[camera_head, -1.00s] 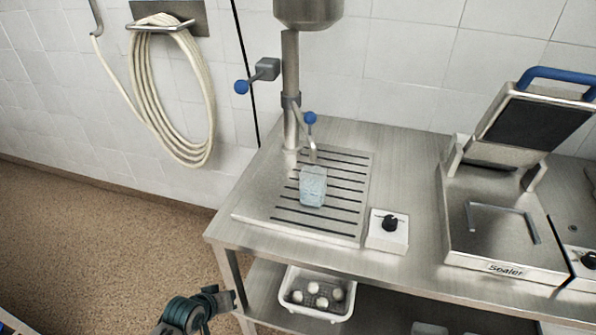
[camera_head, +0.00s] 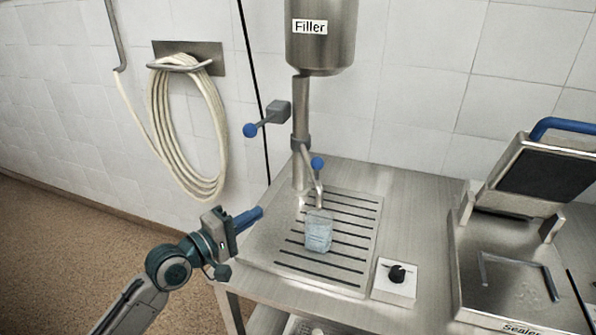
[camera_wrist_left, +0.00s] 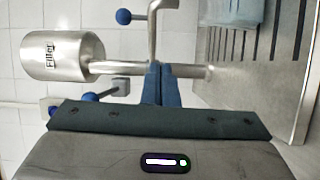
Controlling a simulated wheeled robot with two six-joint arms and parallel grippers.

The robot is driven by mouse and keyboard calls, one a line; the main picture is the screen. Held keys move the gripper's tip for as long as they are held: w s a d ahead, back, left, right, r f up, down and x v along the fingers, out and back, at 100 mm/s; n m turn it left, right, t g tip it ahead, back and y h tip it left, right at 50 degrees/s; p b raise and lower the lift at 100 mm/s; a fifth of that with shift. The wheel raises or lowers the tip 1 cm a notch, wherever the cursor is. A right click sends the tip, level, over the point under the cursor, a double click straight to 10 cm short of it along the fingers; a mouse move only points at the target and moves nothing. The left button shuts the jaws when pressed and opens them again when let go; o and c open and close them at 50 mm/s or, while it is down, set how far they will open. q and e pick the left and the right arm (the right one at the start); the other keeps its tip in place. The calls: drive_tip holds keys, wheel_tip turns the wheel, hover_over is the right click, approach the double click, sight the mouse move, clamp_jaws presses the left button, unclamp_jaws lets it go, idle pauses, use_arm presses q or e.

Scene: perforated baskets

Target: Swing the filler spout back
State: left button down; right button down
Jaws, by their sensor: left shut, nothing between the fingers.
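The filler (camera_head: 320,50) is a steel hopper on a vertical pipe at the back of the steel table. Its spout (camera_head: 311,168) is a thin bent tube with a blue knob (camera_head: 317,163), angled toward the front right, its end by a clear bluish cup (camera_head: 318,232) on the slotted drip tray (camera_head: 352,245). My left gripper (camera_head: 257,214) is shut and empty, left of the pipe and apart from the spout in the head view. In the left wrist view its blue fingers (camera_wrist_left: 161,80) are together, with the spout (camera_wrist_left: 153,28) beyond their tips. My right gripper is out of view.
A lever with a blue ball (camera_head: 250,130) sticks out left of the pipe. A dial box (camera_head: 396,279) stands front right of the tray, and a sealer (camera_head: 510,270) is farther right. A coiled hose (camera_head: 187,130) hangs on the wall.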

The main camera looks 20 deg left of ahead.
use_arm(q)
drive_tip(key=r, duration=0.1)
drive_tip(key=a+r+n+t, duration=0.1)
drive_tip(key=w+r+n, duration=0.1)
drive_tip(key=r, duration=0.1)
drive_tip(key=shift+w+a+t+h, duration=0.1)
drive_tip(key=shift+a+t+h, duration=0.1)
drive_tip(key=shift+t+h, duration=0.15)
drive_tip(key=shift+w+d+r, duration=0.1)
drive_tip(key=shift+w, duration=0.05)
drive_tip(key=s+d+p+x, duration=0.1)
drive_tip(key=p+x, duration=0.3)
drive_tip(key=x, duration=0.8)
drive_tip(key=shift+d, duration=0.9)
drive_tip(key=shift+w, duration=0.1)
drive_tip(key=shift+r, duration=0.1)
